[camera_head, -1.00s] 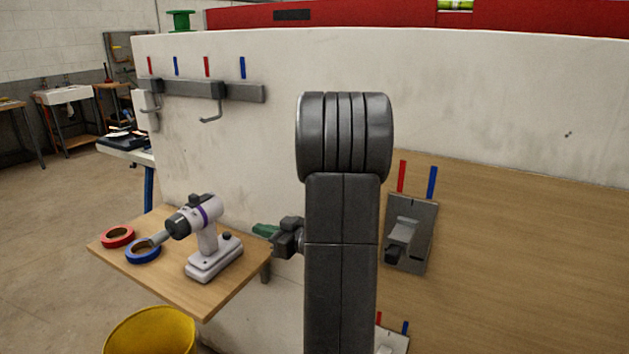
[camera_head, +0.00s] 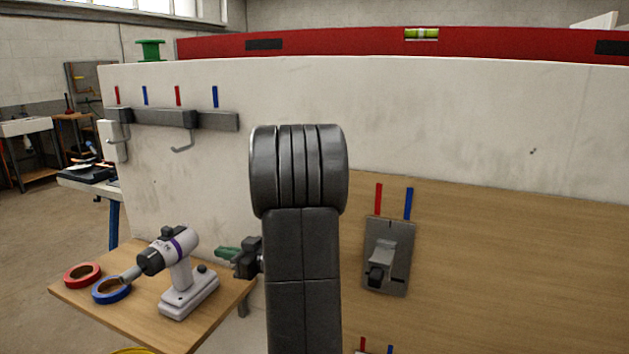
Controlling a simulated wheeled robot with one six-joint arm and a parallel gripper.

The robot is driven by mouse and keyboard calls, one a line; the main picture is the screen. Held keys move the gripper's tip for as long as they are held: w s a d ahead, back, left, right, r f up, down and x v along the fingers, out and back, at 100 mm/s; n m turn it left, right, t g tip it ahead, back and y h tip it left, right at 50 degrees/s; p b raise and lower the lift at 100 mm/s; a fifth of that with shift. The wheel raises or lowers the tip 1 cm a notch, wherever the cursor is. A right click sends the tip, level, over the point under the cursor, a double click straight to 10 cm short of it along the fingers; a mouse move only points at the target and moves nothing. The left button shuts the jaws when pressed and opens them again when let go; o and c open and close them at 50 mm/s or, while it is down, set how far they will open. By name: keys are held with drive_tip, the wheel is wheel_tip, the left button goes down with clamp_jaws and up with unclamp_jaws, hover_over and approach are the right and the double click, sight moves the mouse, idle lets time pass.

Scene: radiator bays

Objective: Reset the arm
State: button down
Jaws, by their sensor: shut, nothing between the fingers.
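My dark arm stands upright in the middle of the view, its thick ribbed joint at the top and a straight link running down out of the picture. My gripper (camera_head: 226,253) shows just left of that link, small and partly hidden behind it. Its green fingers point left, shut, with nothing seen between them. They appear above and to the right of the cordless drill (camera_head: 178,272), with no contact that I can make out.
The drill, a red tape roll (camera_head: 83,274) and a blue tape roll (camera_head: 111,290) rest on a wooden shelf (camera_head: 135,325). A hook rail (camera_head: 215,120) is on the white wall (camera_head: 440,110). A grey bracket (camera_head: 388,255) is on the wooden panel (camera_head: 520,270). A red spirit level (camera_head: 340,44) lies along the top.

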drive_tip(key=shift+s+d, duration=0.3)
drive_tip(key=shift+d, duration=0.35)
